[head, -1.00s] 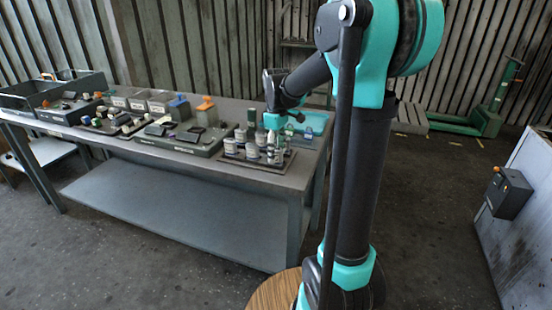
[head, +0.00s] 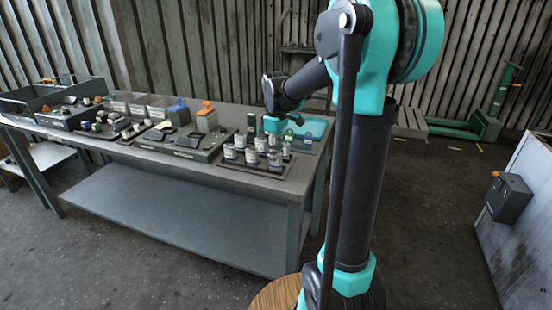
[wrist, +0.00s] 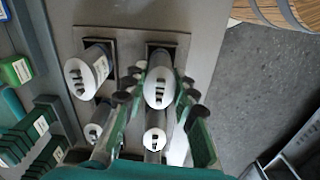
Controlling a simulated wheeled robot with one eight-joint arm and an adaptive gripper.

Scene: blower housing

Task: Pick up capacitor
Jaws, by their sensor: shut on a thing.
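In the wrist view, a capacitor (wrist: 158,92) with a white top and dark terminals stands between the fingers of my gripper (wrist: 160,82), which are shut on it. A second large capacitor (wrist: 88,72) stands in the socket to its left. Smaller capacitors (wrist: 98,132) are nearer the camera. In the head view, my gripper (head: 272,126) is over the capacitor tray (head: 242,167) at the table's right end, and its fingertips are hidden among the parts. White-topped capacitors (head: 230,152) stand upright in that tray. I cannot tell whether the held one is clear of its socket.
The grey table (head: 150,158) carries bins (head: 60,100) and part trays (head: 185,140) to the left. A wooden round top (wrist: 290,12) shows in the wrist view.

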